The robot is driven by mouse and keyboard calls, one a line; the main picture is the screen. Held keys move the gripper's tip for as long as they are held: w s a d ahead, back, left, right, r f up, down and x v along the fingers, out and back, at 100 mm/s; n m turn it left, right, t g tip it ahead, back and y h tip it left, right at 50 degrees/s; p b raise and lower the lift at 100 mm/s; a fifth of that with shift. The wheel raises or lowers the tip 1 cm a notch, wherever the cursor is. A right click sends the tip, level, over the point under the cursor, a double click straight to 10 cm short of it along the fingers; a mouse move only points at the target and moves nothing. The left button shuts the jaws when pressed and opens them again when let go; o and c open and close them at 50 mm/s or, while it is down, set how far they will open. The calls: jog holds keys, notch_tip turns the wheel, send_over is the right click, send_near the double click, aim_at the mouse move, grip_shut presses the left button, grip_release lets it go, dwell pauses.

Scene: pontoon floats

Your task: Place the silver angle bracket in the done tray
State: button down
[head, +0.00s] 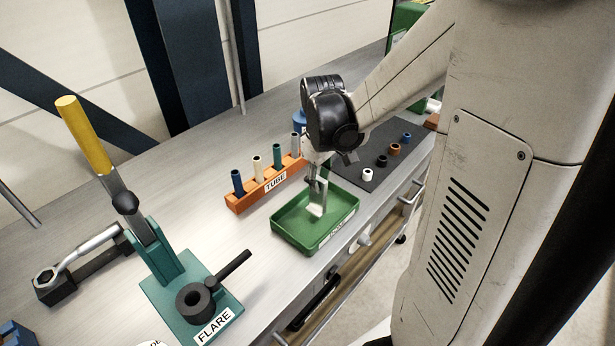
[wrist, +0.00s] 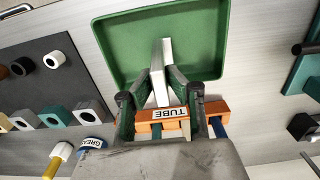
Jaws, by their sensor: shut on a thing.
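The silver angle bracket (head: 318,206) hangs from my gripper (head: 316,180) over the inside of a green tray (head: 350,212) in the head view. The tray's front label is too small to read. In the wrist view the bracket (wrist: 161,72) shows as pale plates between the fingertips of my gripper (wrist: 159,84), with the green tray (wrist: 115,45) behind it. The fingers are shut on the bracket. I cannot tell whether its lower end touches the tray floor.
An orange TUBE rack (head: 262,187) with several upright tubes stands behind and left of the tray. A dark mat (head: 372,178) with small rings lies to the right. A teal FLARE tool (head: 190,290) stands front left. Bare bench lies between the tool and tray.

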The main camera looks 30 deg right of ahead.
aim_at(316, 196)
jog(key=shift+f, duration=1.05)
jog(key=shift+f, duration=0.2)
jog(key=c, duration=1.7)
grip_release()
jog(key=shift+r, duration=0.1)
